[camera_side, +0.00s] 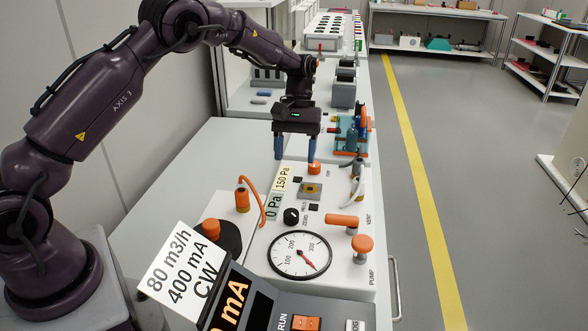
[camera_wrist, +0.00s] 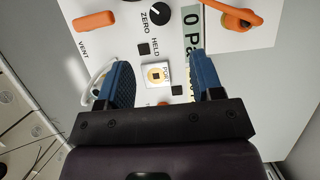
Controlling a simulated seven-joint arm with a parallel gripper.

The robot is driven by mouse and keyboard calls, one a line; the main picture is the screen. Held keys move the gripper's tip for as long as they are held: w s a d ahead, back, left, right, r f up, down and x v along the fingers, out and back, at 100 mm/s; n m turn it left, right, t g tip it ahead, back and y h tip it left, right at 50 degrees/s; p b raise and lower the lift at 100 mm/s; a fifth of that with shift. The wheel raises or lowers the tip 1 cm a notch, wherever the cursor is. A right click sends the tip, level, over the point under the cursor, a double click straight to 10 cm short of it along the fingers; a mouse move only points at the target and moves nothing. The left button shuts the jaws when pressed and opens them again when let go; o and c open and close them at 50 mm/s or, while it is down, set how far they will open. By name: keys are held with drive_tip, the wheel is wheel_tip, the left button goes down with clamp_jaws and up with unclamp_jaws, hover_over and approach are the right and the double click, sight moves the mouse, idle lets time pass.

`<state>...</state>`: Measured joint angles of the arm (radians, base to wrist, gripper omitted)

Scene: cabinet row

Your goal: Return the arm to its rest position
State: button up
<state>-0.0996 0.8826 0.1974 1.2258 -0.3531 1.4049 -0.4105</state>
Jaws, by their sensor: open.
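My gripper (camera_side: 295,148) hangs at the end of my purple arm, above the far part of a white instrument panel (camera_side: 348,281). Its two blue fingers are apart with nothing between them. In the wrist view my gripper (camera_wrist: 160,85) also shows open, with a small square port (camera_wrist: 157,75) marked PORT on the panel seen between the fingers. In the side view this port (camera_side: 311,189) lies on the panel a little below and right of the fingertips.
The panel carries a round gauge (camera_side: 300,254), a black knob (camera_side: 291,216), an orange lever (camera_side: 341,220) and an orange PUMP button (camera_side: 362,243). A dark display box (camera_side: 245,300) stands in front. Other equipment stands behind. The floor at right is open.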

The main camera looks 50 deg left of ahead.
drive_tip(key=shift+r, duration=0.1)
idle(0.3)
drive_tip(key=s+d+r+m+t+y, duration=0.1)
drive_tip(key=s+d+r+m+t, duration=0.1)
drive_tip(key=s+r, duration=0.3)
drive_tip(key=s+d+r+m+t+y, duration=0.1)
drive_tip(key=s+r+m+t, duration=0.3)
drive_tip(key=s, duration=0.8)
drive_tip(key=s+d+r+m+t+y, duration=0.1)
drive_tip(key=s+d+r+m+t, duration=0.1)
drive_tip(key=s+r, duration=0.6)
drive_tip(key=shift+s+d+r+m+t, duration=0.15)
drive_tip(key=shift+s+d+m+t, duration=0.3)
drive_tip(key=shift+s+d, duration=0.35)
drive_tip(key=shift+a, duration=0.1)
idle(0.5)
